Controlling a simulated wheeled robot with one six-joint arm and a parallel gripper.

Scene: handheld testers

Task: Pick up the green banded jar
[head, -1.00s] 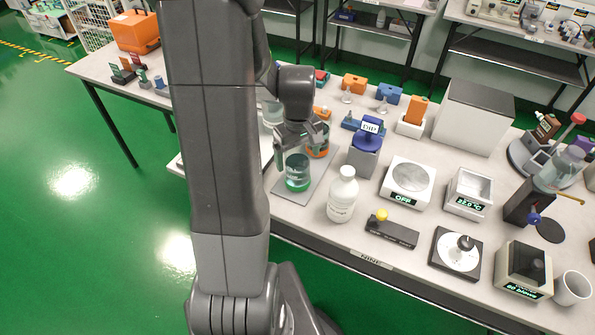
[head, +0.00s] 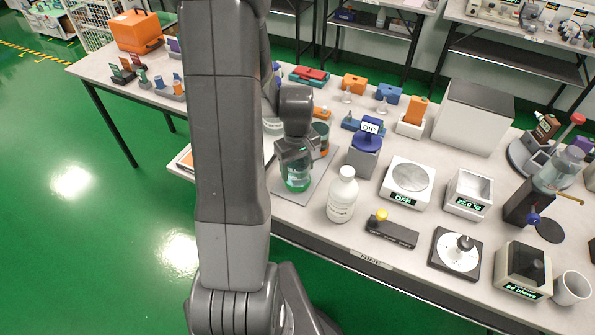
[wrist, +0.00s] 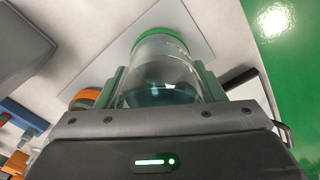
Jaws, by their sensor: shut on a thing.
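The green banded jar (head: 297,181) is a clear glass jar with a green band at its base and bluish liquid inside. It stands on or just above a grey mat (head: 318,186) near the table's front edge; I cannot tell which. My gripper (head: 294,160) is over the jar from above, its fingers closed on the jar's sides. In the wrist view the jar (wrist: 162,65) sits between the two fingers (wrist: 165,92), with its green band toward the mat.
An orange banded jar (head: 322,140) stands close behind on the same mat. A white bottle (head: 342,195) and a blue-topped grey device (head: 366,150) stand to the right. A scale (head: 408,183) is farther right. My arm hides part of the table to the left.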

